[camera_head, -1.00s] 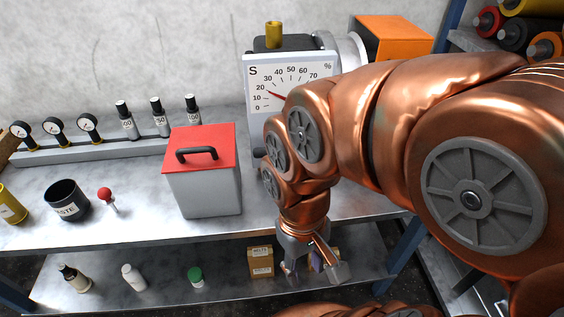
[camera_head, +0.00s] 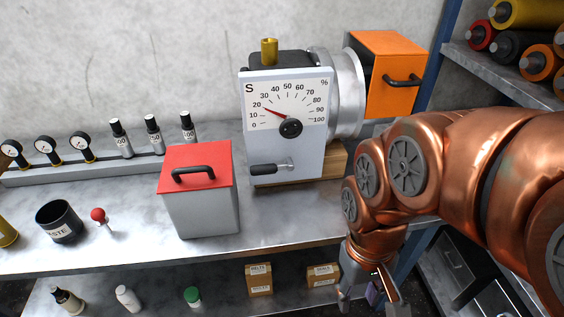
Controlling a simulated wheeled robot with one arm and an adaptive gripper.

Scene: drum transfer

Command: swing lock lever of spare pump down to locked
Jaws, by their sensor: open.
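The pump (camera_head: 305,95) marked S stands at the back of the bench, with a white dial plate, a brass fitting on top and a silver flange at its right. The red needle points to a low reading, near 20. A lever with a black grip (camera_head: 264,169) sits low on its front, lying roughly level with the grip pointing left from a silver pivot. My gripper (camera_head: 370,300) hangs at the lower right, in front of the bench edge, pointing down. It is open and well apart from the lever. Its tips are near the bottom edge of the picture.
A grey box with a red lid (camera_head: 197,190) stands left of the lever. An orange box (camera_head: 388,75) with a black handle is behind right. A waste cup (camera_head: 60,222) and a red-knobbed stick (camera_head: 99,216) are at left. Small boxes (camera_head: 259,279) lie on the lower shelf.

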